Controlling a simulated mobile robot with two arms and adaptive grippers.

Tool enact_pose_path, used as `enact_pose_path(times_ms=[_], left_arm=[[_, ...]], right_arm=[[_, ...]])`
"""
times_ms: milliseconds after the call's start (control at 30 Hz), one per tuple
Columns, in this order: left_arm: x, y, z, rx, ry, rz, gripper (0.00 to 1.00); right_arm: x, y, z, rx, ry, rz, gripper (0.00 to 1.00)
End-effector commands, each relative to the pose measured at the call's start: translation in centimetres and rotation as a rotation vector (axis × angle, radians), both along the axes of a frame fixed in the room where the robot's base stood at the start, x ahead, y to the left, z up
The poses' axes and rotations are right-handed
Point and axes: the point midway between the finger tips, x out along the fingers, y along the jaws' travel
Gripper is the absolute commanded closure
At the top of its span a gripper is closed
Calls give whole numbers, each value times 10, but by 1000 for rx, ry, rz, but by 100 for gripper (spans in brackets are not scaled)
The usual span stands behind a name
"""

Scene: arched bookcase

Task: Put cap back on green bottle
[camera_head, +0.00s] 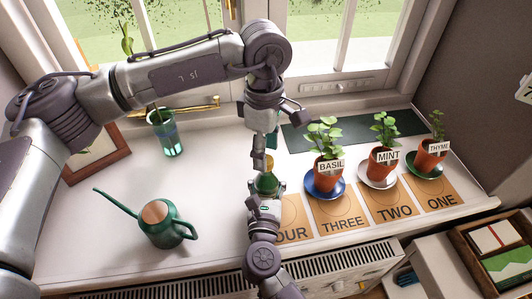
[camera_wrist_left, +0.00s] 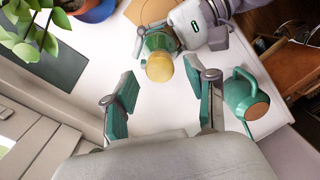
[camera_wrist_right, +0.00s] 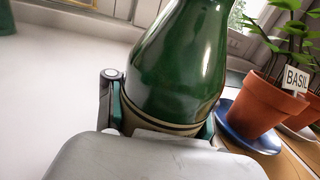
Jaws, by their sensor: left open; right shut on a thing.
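The green bottle (camera_head: 266,184) stands upright on the white sill in the head view. It fills the middle of the right wrist view (camera_wrist_right: 175,65). A gold cap (camera_wrist_left: 159,67) sits on the bottle's top in the left wrist view, and also shows in the head view (camera_head: 269,163); how firmly it is seated cannot be told. My right gripper (camera_wrist_right: 163,122) is shut around the lower part of the bottle. My left gripper (camera_wrist_left: 164,102) is open and empty, apart from the cap, above the bottle in the head view (camera_head: 274,137).
A green watering can (camera_head: 166,229) stands left of the bottle. A glass vase (camera_head: 168,140) and a wooden frame (camera_head: 97,158) are farther back. Potted basil (camera_head: 327,173), mint (camera_head: 381,167) and thyme (camera_head: 430,155) stand to the right. The sill between vase and bottle is clear.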

Motion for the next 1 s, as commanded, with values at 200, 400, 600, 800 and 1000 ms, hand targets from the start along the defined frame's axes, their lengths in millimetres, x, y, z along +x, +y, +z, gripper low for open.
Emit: enact_pose_path(times_ms=[200, 400, 600, 800, 1000], left_arm=[[2, 0, 27, -1, -2, 0, 43], [2, 0, 29, 0, -1, 0, 43], [2, 0, 30, 2, 0, 41, 47], [3, 0, 41, 20, 3, 316, 47], [4, 1, 54, 43, 9, 668, 47]], right_arm=[[0, 0, -2, -2, 3, 0, 100], [0, 0, -2, -2, 3, 0, 100], [0, 0, -2, -2, 3, 0, 100], [0, 0, -2, -2, 3, 0, 100], [0, 0, -2, -2, 3, 0, 100]])
